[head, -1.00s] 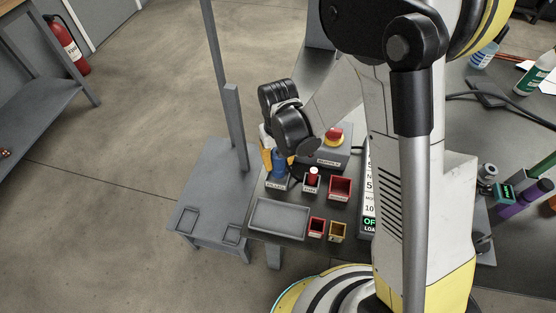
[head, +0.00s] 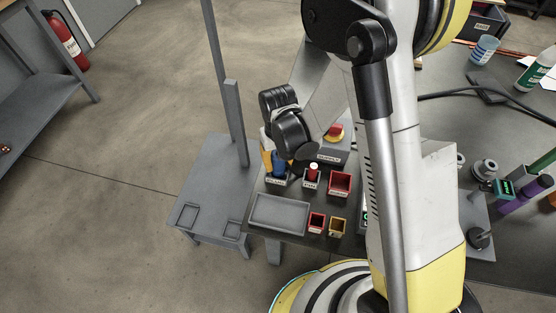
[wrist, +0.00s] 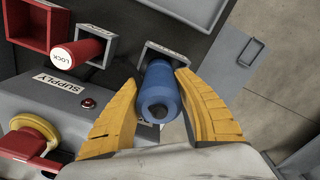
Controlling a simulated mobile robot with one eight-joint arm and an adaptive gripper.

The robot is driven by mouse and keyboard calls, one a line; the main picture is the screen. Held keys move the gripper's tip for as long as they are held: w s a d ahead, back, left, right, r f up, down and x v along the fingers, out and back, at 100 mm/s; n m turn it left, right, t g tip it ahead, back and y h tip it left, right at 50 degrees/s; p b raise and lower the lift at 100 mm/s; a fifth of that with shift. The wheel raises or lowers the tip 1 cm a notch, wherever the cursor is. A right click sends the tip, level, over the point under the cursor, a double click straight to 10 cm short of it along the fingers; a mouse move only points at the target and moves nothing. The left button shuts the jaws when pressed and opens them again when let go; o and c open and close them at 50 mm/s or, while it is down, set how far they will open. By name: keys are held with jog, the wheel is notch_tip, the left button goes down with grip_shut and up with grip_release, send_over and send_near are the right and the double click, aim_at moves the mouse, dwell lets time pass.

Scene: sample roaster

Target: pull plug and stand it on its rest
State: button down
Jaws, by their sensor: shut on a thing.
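A blue cylindrical plug (wrist: 160,92) is between the two yellow fingers of my gripper (wrist: 158,82), which is shut on it. In the head view the blue plug (head: 279,162) shows below my dark wrist, with one yellow finger of my gripper (head: 272,160) beside it. The plug's far end is over a small grey square holder (wrist: 176,50) with a label I cannot read fully. I cannot tell whether the plug's end is seated in the holder or just above it. The plug looks roughly upright.
The grey SUPPLY box (wrist: 110,88) carries a red light and a red-and-yellow stop button (wrist: 28,140). A red bin (head: 340,184) and an empty grey tray (head: 278,213) are close by.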

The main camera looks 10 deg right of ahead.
jog(key=shift+f, duration=0.25)
jog(key=c, duration=0.9)
grip_release()
notch_tip(320, 180, up, 12)
